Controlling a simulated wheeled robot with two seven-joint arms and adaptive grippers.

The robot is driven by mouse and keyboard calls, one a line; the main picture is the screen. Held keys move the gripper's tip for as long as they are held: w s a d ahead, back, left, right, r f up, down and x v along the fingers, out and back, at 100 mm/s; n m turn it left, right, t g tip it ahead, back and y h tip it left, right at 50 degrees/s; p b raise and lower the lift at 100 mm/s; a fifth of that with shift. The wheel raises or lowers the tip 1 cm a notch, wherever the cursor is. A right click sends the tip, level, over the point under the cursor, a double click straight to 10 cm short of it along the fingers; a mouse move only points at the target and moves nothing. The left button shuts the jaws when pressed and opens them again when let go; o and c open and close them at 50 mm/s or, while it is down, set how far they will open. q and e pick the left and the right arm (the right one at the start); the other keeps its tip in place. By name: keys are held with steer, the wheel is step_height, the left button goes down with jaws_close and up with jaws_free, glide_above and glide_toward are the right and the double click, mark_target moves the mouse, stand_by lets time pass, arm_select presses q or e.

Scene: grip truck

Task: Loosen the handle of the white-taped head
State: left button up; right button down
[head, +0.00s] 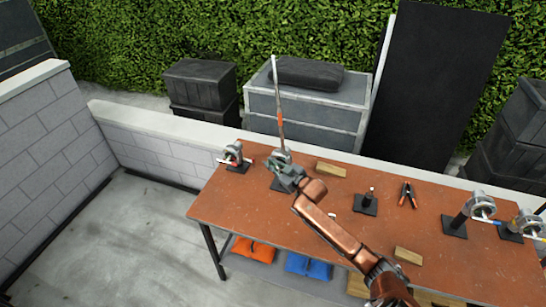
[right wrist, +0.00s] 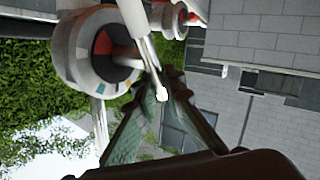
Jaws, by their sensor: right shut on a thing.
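My right gripper (head: 287,173) is at the second head from the left, near the table's back left edge. In the right wrist view a round grey head (right wrist: 75,45) with a dark and red centre fills the upper left. A thin metal handle with a white tip (right wrist: 161,97) runs down from it between my fingers (right wrist: 155,115), which are shut on it. In the head view this head is mostly hidden behind my gripper. A long rod (head: 279,105) with an orange band rises from it. My left gripper is not in view.
A red-tipped head (head: 233,153) stands close on the left. Two more heads (head: 481,205) (head: 527,223) stand at the right of the orange-brown table (head: 450,262). Orange-handled pliers (head: 407,195), a short black stand (head: 366,204) and wood blocks (head: 331,169) lie between.

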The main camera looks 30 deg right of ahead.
steer(key=g+p, duration=0.1)
steer(key=p, duration=0.2)
steer(key=n+g+h+p, duration=0.1)
steer(key=p, duration=0.1)
steer(key=w+g+p, duration=0.1)
steer(key=p, duration=0.2)
steer(key=shift+a+f+n+h+p, duration=0.2)
steer(key=shift+a+n+h+p, duration=0.1)
steer(key=shift+n+h+p, duration=0.1)
steer(key=shift+f+n+g+h+p, duration=0.3)
steer(key=shift+f+g+h+p, duration=0.25)
steer(key=shift+g+p, duration=0.55)
steer(key=c, duration=2.3)
jaws_free()
steer(key=shift+a+f, duration=0.1)
steer(key=shift+o, duration=0.2)
steer(key=v, duration=1.2)
steer(key=shift+f, duration=0.15)
